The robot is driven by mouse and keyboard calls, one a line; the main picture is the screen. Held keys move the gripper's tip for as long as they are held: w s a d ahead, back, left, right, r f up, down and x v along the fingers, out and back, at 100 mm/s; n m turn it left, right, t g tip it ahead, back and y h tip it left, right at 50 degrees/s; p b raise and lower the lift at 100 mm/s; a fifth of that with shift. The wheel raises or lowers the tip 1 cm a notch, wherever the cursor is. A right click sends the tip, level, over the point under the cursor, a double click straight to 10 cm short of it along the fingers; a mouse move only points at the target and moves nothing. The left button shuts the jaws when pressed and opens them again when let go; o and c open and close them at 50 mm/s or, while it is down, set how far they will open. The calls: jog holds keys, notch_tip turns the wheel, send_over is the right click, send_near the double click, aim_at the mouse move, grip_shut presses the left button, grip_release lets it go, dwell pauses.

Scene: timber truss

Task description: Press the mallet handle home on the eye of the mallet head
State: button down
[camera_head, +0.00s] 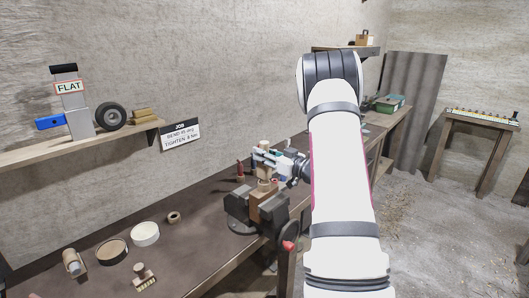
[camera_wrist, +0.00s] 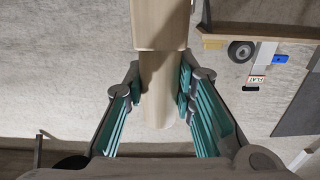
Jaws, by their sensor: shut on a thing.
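The pale wooden mallet handle (camera_wrist: 158,90) is between my gripper's teal-padded fingers (camera_wrist: 158,103) in the wrist view. My gripper is shut on it. A wider pale section of it shows at the top of that view. In the head view my gripper (camera_head: 270,157) is above the vise, and the handle (camera_head: 264,173) shows below its fingers, looking about upright. The brown mallet head (camera_head: 268,205) is clamped in the dark vise (camera_head: 240,205) directly below. The eye is hidden, and I cannot tell how deep the handle sits in it.
The vise stands at the front edge of the dark workbench (camera_head: 195,240). A red bottle (camera_head: 240,169) stands behind it. Round tins (camera_head: 145,233), a ring (camera_head: 174,217) and a small brush (camera_head: 143,278) lie to the left. A wall shelf (camera_head: 100,145) is above them.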

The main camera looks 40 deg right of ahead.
jog(key=shift+f, duration=0.6)
jog(key=shift+f, duration=0.3)
jog(key=c, duration=1.3)
grip_release()
jog(key=shift+f, duration=0.1)
jog(key=shift+o, duration=0.3)
jog(key=s, duration=1.2)
jog(key=shift+d, duration=0.45)
